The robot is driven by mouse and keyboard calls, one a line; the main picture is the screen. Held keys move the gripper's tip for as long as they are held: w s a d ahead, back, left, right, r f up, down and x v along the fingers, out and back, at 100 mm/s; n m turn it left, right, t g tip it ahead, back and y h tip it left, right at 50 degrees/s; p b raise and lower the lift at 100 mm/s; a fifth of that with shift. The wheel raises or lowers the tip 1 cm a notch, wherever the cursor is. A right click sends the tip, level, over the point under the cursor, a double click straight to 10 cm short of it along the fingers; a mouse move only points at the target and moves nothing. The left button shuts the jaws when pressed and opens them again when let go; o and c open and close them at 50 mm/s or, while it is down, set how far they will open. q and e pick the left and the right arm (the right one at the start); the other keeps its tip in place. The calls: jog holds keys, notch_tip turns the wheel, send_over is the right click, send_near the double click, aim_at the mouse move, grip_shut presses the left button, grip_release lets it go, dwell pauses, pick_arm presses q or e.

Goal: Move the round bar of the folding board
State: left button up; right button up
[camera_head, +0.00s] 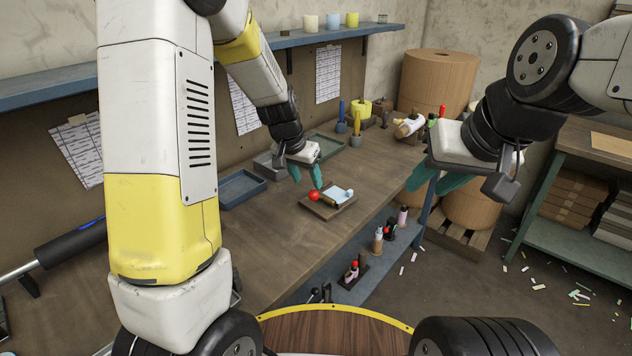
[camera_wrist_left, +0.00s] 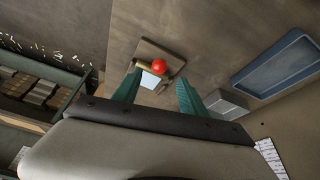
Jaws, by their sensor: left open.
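The folding board is a small brown wooden board (camera_head: 322,210) on the workbench; it also shows in the left wrist view (camera_wrist_left: 150,47). On it lie a red ball (camera_head: 314,195), a short brass-coloured round bar (camera_head: 328,201) and a pale blue-white piece (camera_head: 342,194). The red ball (camera_wrist_left: 158,67) and pale piece (camera_wrist_left: 150,80) show between my left fingers in the left wrist view. My left gripper (camera_head: 306,180) is open and empty, above and just behind the board. My right gripper (camera_head: 424,190) has its teal fingers apart, empty, out to the right beyond the bench edge.
Several coloured items stand at the bench's far end. A lower shelf (camera_head: 345,289) holds small bottles.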

aim_at(313, 192)
pick_arm(q)
jog(key=x, duration=0.7)
grip_shut()
dwell(1.3)
